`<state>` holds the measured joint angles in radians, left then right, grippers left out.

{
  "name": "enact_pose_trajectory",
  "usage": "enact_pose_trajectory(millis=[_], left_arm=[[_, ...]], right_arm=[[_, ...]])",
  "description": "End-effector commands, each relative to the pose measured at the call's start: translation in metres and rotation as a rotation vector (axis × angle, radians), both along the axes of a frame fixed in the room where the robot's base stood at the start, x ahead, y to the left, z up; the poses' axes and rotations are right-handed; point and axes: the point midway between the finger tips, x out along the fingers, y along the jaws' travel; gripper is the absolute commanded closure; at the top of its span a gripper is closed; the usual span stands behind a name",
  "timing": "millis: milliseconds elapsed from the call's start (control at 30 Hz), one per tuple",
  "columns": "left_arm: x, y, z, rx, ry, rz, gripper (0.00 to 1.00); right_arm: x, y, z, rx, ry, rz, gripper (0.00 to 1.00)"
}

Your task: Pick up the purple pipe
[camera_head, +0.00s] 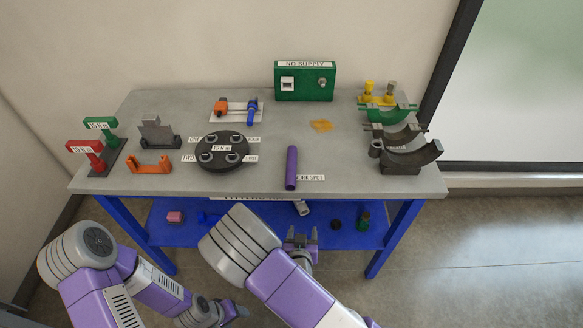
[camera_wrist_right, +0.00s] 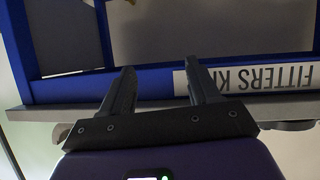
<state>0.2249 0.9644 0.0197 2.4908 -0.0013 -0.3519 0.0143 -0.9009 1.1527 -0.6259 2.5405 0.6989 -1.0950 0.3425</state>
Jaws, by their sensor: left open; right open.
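The purple pipe (camera_head: 291,168) lies on the grey table top near its front edge, right of the black round plate, beside a small white label (camera_head: 311,178). My right gripper (camera_head: 301,236) is open and empty, in front of the table and nearer to me than the pipe. In the right wrist view its two fingers (camera_wrist_right: 160,80) are apart with nothing between them, and the pipe is not seen there. My left gripper (camera_head: 238,310) is low at the bottom of the head view, away from the pipe. It is open and small in view.
The black round plate (camera_head: 222,166) is left of the pipe. A grey curved holder (camera_head: 408,159) stands to the right, a green box (camera_head: 305,82) at the back. The blue lower shelf (camera_head: 345,232) holds small items. The blue frame (camera_wrist_right: 70,88) with a label fills the right wrist view.

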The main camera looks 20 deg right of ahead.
Motion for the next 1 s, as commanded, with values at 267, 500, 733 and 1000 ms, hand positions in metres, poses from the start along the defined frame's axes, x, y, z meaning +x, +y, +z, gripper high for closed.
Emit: enact_pose_trajectory(millis=[267,500,733,1000], left_arm=[[0.0,0.0,-0.003,0.0,0.0,0.0,0.4],[0.0,0.0,-0.02,0.0,0.0,0.0,0.4],[0.0,0.0,-0.031,0.0,0.0,0.0,0.4],[0.0,0.0,-0.034,0.0,0.0,0.0,0.4]], right_arm=[[0.022,0.029,0.102,-0.084,-0.408,0.059,0.39],[0.035,0.029,0.113,-0.085,-0.467,0.065,0.39],[0.07,0.017,0.115,-0.09,-0.462,0.064,0.39],[0.092,0.011,0.114,-0.089,-0.459,0.066,0.39]])
